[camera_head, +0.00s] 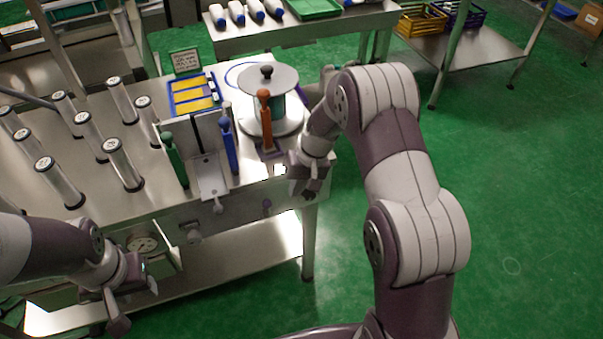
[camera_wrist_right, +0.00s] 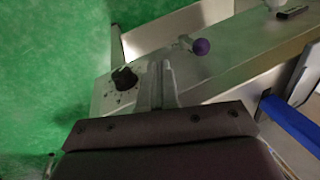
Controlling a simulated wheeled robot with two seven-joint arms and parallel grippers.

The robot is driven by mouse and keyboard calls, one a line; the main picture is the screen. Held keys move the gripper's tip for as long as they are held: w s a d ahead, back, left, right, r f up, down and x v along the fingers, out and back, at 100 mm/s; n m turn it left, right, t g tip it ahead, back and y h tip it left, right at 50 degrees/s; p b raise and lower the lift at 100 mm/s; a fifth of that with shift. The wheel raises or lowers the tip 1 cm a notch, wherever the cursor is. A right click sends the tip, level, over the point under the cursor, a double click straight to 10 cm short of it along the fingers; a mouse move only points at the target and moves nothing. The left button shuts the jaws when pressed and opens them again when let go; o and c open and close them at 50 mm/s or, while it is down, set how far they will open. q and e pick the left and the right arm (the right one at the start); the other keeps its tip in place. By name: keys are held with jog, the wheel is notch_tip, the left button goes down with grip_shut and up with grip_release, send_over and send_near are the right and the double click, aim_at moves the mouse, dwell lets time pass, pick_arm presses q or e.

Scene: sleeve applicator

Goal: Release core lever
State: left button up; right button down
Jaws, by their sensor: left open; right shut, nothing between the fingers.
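The sleeve applicator bench (camera_head: 90,205) carries three upright levers: a green-handled one (camera_head: 174,160), a blue-handled one (camera_head: 228,145) and an orange-handled one (camera_head: 266,118) beside the grey-topped spool (camera_head: 268,80). No label tells me which is the core lever. My right gripper (camera_head: 312,188) is at the bench's front right corner, right of and below the orange lever. In the right wrist view its fingers (camera_wrist_right: 162,84) are shut and empty, between a black knob (camera_wrist_right: 124,78) and a purple ball knob (camera_wrist_right: 201,46). My left gripper (camera_head: 135,300) is open and empty, low in front of the bench.
Several clear tubes (camera_head: 122,165) stand on the bench's left part. A tray of yellow and blue pieces (camera_head: 192,95) lies behind the levers. A steel table (camera_head: 300,28) with white-and-blue rolls stands behind. Green floor (camera_head: 520,200) is clear on the right.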

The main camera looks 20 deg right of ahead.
aim_at(269, 202)
jog(key=shift+w+a+f, duration=0.1)
jog(key=shift+a+f, duration=0.25)
jog(key=shift+a, duration=0.35)
jog(key=shift+w+a+f, duration=0.15)
jog(key=shift+a+f, duration=0.2)
jog(key=shift+a, duration=0.35)
jog(key=shift+w+a+f, duration=0.1)
jog(key=shift+a+f, duration=0.25)
jog(key=shift+a, duration=0.35)
jog(key=shift+a+r+p, duration=0.2)
jog(key=shift+a+p, duration=0.15)
jog(key=shift+a, duration=0.2)
jog(key=shift+a+r+p, duration=0.25)
jog(key=shift+a+p, duration=0.15)
jog(key=shift+p, duration=0.1)
jog(key=a+p, duration=0.1)
jog(key=a+h+p, duration=0.1)
jog(key=p, duration=0.1)
jog(key=shift+s+a+r+h, duration=0.1)
jog(key=shift+r+h, duration=0.1)
jog(key=shift+h, duration=0.1)
jog(key=shift+a+f+p, duration=0.3)
jog(key=shift+a+p, duration=0.05)
jog(key=shift+a, duration=0.25)
jog(key=shift+a+f, duration=0.3)
jog(key=shift+a, duration=0.3)
jog(key=shift+a+f, duration=0.25)
jog(key=shift+a, duration=0.3)
